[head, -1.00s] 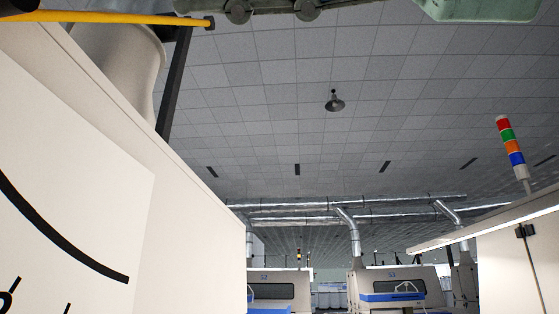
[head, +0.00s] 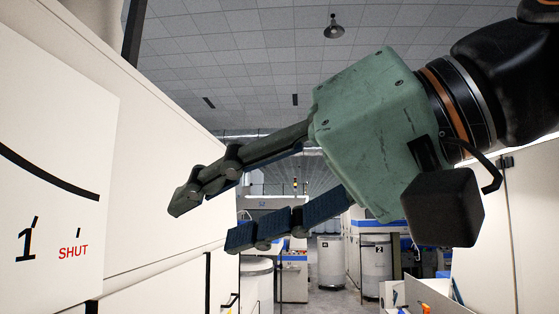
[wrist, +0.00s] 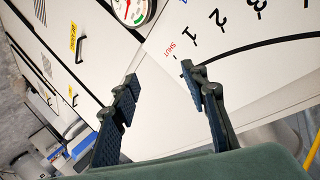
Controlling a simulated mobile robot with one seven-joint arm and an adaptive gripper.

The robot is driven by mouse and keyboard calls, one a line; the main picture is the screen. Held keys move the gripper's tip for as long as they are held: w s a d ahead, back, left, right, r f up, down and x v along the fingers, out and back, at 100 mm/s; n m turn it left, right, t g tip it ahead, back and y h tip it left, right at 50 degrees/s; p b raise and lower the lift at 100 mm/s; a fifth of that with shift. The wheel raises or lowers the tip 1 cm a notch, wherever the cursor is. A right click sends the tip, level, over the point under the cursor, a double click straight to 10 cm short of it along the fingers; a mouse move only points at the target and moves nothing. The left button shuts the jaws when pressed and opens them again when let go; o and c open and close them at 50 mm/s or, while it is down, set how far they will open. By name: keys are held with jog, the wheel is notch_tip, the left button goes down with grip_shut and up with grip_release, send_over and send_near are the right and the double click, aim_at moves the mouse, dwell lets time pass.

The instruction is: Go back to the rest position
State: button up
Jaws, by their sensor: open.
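My gripper (head: 210,218) has a green body and two dark jointed fingers with blue pads. It points left in the head view, in front of a cream machine cabinet. Its fingers are spread and nothing is between them. In the wrist view the open fingers (wrist: 160,78) show against the cabinet's panel and doors, with a clear gap between them. From these views I cannot tell how far the fingertips are from the cabinet.
A cream panel (head: 55,130) with a black arc, a 1 and red SHUT lettering stands at left. A round gauge (wrist: 132,10) shows in the wrist view. White cans, including one marked 2 (head: 376,268), stand beyond on the grey floor. Another cabinet (head: 535,220) is at right.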

jog(key=w+d+f+m+h, duration=0.1)
jog(key=w+d+f+h, duration=0.15)
jog(key=f, duration=0.55)
jog(key=w+d+f+m+h, duration=0.2)
jog(key=w+d+f, duration=0.1)
jog(key=f, duration=0.5)
jog(key=w+d+f+m+h, duration=0.1)
jog(key=w+d+f+h, duration=0.15)
jog(key=f, duration=0.65)
jog(key=s+d+f+h, duration=0.2)
jog(key=d+f, duration=0.3)
jog(key=f, duration=0.4)
jog(key=s+d+f+m+g+h, duration=0.1)
jog(key=s+d+f+h, duration=0.1)
jog(key=d+f, duration=0.3)
notch_tip(320, 180, down, 4)
jog(key=shift+g+h, duration=0.3)
jog(key=shift+h, duration=0.2)
jog(key=c, duration=0.3)
jog(key=shift+a, duration=0.15)
jog(key=shift+c, duration=0.2)
